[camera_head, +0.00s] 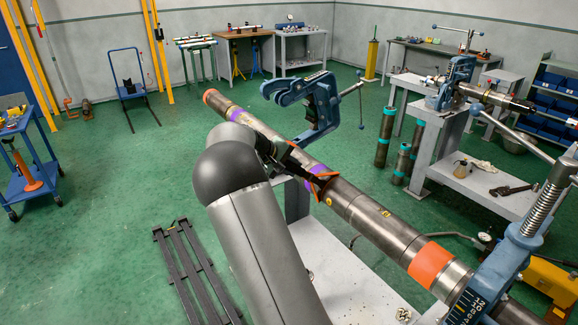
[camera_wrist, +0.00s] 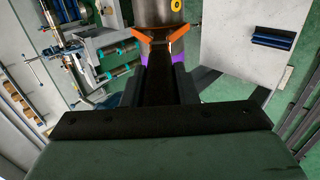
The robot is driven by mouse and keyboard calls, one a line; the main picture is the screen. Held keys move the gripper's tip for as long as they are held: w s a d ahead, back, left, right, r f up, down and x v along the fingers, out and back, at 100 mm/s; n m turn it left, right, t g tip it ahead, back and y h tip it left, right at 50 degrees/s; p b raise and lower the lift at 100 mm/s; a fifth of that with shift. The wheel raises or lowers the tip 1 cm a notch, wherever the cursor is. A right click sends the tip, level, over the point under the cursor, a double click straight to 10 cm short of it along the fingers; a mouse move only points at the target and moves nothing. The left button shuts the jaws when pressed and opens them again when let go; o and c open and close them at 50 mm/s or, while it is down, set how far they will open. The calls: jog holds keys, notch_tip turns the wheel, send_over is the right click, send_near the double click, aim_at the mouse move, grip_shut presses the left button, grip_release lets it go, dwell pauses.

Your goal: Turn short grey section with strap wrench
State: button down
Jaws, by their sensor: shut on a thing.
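A long grey pipe (camera_head: 375,220) runs diagonally from the far left to the near right in the head view, with purple and orange bands. A strap wrench with an orange strap (camera_head: 325,177) sits around the pipe beside a purple band (camera_head: 316,170). The grey stretch next to it carries a yellow dot; I cannot tell exactly where the short section ends. My gripper (camera_head: 287,160) is shut on the wrench's black handle, also seen in the wrist view (camera_wrist: 158,85). There the orange strap (camera_wrist: 178,33) lies against the pipe (camera_wrist: 160,12). The strap's far side is hidden.
A blue vise (camera_head: 490,280) grips the pipe at the near right. Another blue open-jawed vise (camera_head: 322,105) stands behind the pipe. A bench (camera_head: 470,185) with a third vise is at the right. A dark slatted rack (camera_head: 185,265) lies on the green floor, which is largely clear.

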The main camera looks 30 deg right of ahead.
jog(key=shift+d+r+y+p, duration=0.4)
jog(key=shift+d+r+p, duration=0.45)
jog(key=shift+p, duration=0.6)
jog(key=shift+d, duration=0.1)
jog(key=shift+d+r+y+p, duration=0.45)
jog(key=shift+d+r+p, duration=0.25)
jog(key=shift+p, duration=0.8)
jog(key=shift+d+r+y+p, duration=0.45)
jog(key=shift+d+p, duration=0.35)
jog(key=shift+p, duration=0.65)
jog(key=shift+w, duration=0.1)
jog(key=shift+d, duration=0.15)
jog(key=shift+w+d+r+g+y, duration=0.1)
jog(key=shift+d+r+y, duration=0.25)
jog(key=shift+d, duration=0.25)
jog(key=shift+d+r+g+y, duration=0.1)
jog(key=shift+d+r+y, duration=0.2)
jog(key=shift+d, duration=0.25)
jog(key=shift+w+d+r+g+y, duration=0.1)
jog(key=shift+d+r+y, duration=0.25)
jog(key=shift+d, duration=0.25)
